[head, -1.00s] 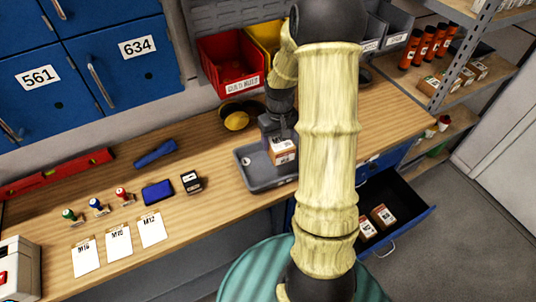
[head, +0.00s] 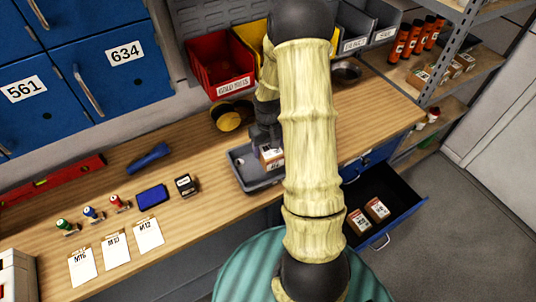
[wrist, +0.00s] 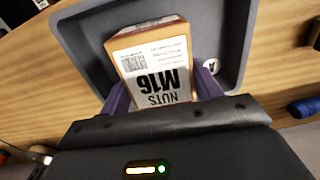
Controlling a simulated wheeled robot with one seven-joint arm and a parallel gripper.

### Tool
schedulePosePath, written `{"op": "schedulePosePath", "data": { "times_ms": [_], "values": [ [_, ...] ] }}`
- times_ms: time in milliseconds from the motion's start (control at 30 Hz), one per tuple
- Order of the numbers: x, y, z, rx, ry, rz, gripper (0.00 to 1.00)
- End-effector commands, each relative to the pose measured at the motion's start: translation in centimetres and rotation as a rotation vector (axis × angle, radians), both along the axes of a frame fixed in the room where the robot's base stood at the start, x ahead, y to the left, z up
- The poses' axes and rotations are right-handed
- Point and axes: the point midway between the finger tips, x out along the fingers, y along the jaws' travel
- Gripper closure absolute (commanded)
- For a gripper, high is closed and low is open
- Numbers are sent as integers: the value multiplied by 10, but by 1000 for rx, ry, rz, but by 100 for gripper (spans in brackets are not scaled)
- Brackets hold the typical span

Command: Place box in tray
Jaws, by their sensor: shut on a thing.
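A small cardboard box (wrist: 150,55) with a white label reading "NUTS M16" is between the purple-grey fingers of my gripper (wrist: 163,92) in the wrist view. My gripper is shut on it. The grey tray (wrist: 75,40) lies around and below the box, with a round white mark on its floor at the right. In the head view the box (head: 271,155) is over the right part of the tray (head: 243,178), and my gripper (head: 265,138) is above it. My arm hides the tray's right end. I cannot tell whether the box touches the tray floor.
Label cards (head: 116,250), stamps, a blue pad (head: 152,196) and a small black-and-white box (head: 186,185) lie left of the tray. Dark round containers (head: 228,118), one yellow inside, stand behind it. An open drawer (head: 388,200) with two boxes juts out at right.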

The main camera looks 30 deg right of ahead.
Motion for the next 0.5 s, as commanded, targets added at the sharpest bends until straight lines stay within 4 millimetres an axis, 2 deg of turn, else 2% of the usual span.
{"op": "schedulePosePath", "data": {
  "times_ms": [367, 500],
  "values": [
    [1, 0, -5, -1, -2, 0, 74],
    [0, 0, -15, 0, 2, 0, 74]
  ]
}}
